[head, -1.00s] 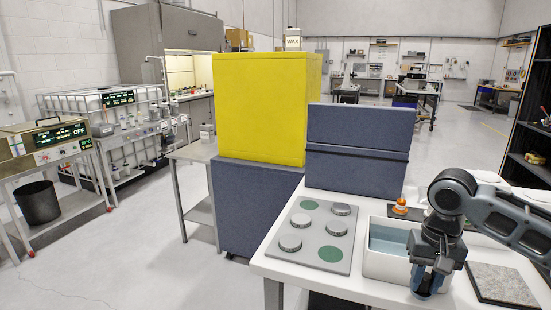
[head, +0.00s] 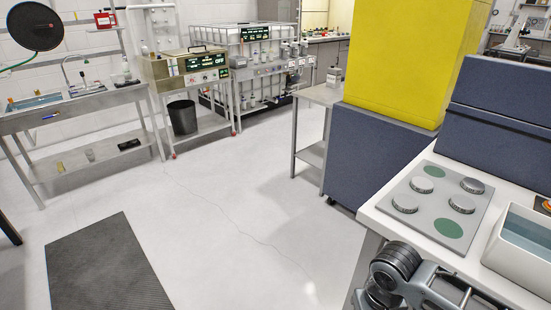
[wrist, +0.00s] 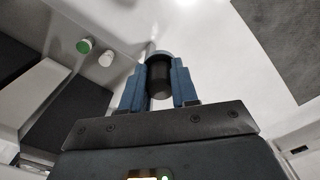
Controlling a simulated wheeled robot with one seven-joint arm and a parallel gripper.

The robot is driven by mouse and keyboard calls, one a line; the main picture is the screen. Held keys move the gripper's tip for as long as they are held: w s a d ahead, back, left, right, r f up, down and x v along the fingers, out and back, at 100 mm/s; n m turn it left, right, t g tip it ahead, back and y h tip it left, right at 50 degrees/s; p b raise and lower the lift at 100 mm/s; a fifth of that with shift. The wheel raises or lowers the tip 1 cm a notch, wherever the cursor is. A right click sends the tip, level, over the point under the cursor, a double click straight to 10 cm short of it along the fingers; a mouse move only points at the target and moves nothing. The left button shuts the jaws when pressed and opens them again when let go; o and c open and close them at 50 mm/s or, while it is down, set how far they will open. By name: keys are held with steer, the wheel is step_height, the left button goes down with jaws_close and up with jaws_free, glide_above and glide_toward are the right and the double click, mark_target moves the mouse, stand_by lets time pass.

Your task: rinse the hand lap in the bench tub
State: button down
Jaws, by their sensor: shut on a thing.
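My gripper (wrist: 157,76) has its two blue fingers shut on a dark cylinder with a paler grey rounded end, which looks like the hand lap (wrist: 158,88). Its working face is turned away and hidden from the wrist camera. The white bench tub (head: 510,263) stands on the bench at the right edge of the head view, partly cut off, with bluish water inside. My arm shows at the bottom of the head view, left of and in front of the tub. The gripper and the held piece are out of that view.
A grey plate (head: 411,220) with several silver discs and two green spots lies beside the tub. Navy and yellow blocks (head: 407,60) stand behind the bench. The floor to the left is open, with a dark mat (head: 105,262). A sink bench (head: 65,105) stands far left.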

steer(key=shift+r+p, duration=0.85)
steer(key=shift+r, duration=2.4)
